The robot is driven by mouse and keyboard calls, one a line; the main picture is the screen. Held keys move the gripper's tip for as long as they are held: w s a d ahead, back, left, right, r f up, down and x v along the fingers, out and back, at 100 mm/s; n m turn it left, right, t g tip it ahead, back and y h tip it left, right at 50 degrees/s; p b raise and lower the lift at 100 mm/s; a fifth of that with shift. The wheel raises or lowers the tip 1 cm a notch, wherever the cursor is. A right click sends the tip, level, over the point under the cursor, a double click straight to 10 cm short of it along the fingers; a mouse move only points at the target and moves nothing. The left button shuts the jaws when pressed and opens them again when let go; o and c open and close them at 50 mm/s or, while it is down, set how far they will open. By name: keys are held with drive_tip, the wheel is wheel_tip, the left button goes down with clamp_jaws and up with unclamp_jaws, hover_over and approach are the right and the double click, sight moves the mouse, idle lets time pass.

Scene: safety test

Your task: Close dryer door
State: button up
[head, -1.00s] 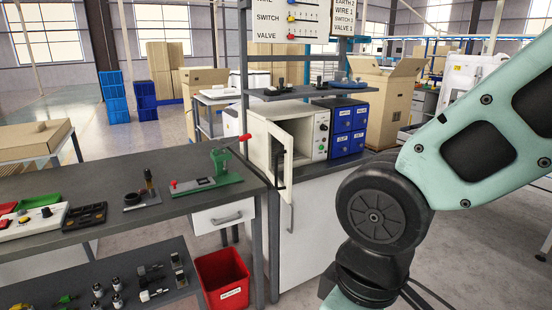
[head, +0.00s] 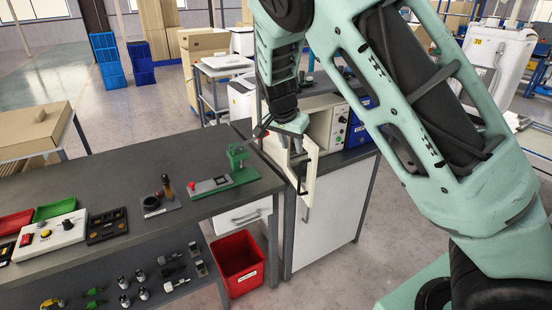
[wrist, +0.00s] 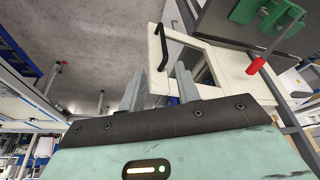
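The dryer (head: 318,126) is a cream-white box on the cabinet at the workbench's right end. Its door (head: 308,179) stands open, swung out toward the front. In the wrist view the door (wrist: 226,62) shows a window and a black bar handle (wrist: 164,45). My gripper (head: 283,132) is at the door's upper part in the head view and hides some of the door and dryer opening. In the wrist view my gripper (wrist: 161,72) has its two fingers apart, with nothing seen between them, just short of the handle and door edge. I cannot tell whether it touches the door.
A green press with a red part (head: 222,178) stands on the dark workbench (head: 110,185), just left of the door. Blue drawers (head: 360,127) are right of the dryer. A red bin (head: 238,262) stands on the floor below. Floor in front of the cabinet is open.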

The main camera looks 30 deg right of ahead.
drive_tip(key=w, duration=0.1)
drive_tip(key=p, duration=0.4)
hover_over(299, 192)
drive_tip(key=f, duration=1.5)
drive_tip(key=shift+w+d+f, duration=0.15)
drive_tip(key=shift+w+f, duration=0.15)
clamp_jaws()
